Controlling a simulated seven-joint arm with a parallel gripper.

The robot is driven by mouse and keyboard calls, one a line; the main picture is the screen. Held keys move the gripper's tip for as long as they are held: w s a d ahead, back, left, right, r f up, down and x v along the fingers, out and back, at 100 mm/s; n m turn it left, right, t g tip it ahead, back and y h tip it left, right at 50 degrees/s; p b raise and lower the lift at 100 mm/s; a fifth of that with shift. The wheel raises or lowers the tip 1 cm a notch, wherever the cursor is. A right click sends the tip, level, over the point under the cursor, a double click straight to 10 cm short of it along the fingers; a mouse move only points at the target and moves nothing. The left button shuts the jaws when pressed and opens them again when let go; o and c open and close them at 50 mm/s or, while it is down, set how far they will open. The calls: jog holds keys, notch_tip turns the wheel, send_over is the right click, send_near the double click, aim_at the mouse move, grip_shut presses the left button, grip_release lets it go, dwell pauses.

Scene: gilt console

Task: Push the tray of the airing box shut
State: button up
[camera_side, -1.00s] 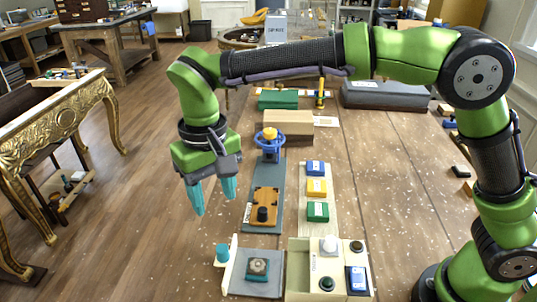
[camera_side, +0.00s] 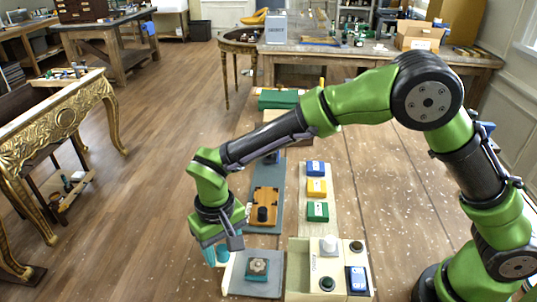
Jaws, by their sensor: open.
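The airing box appears to be the cream box (camera_side: 300,262) at the near end of the bench. Its tray (camera_side: 262,287) stands out to the left, a grey floor carrying a small dark block with a pale round top (camera_side: 258,267). The tray's cream front panel (camera_side: 229,277) is at its left end, with a teal knob (camera_side: 223,253). My gripper (camera_side: 210,256) is open and low, its teal fingers pointing down at the knob. The fingers and knob overlap in the picture, so I cannot tell whether they touch.
The box top carries a white knob (camera_side: 328,244), dark round buttons and a blue switch (camera_side: 357,279). Behind are an orange slider board (camera_side: 264,205) and blue, yellow and green blocks (camera_side: 317,187) on a pale strip.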

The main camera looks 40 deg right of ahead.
grip_shut()
dwell(0.3)
jog(key=s+d, duration=0.5)
jog(key=shift+s+d, duration=0.35)
grip_release()
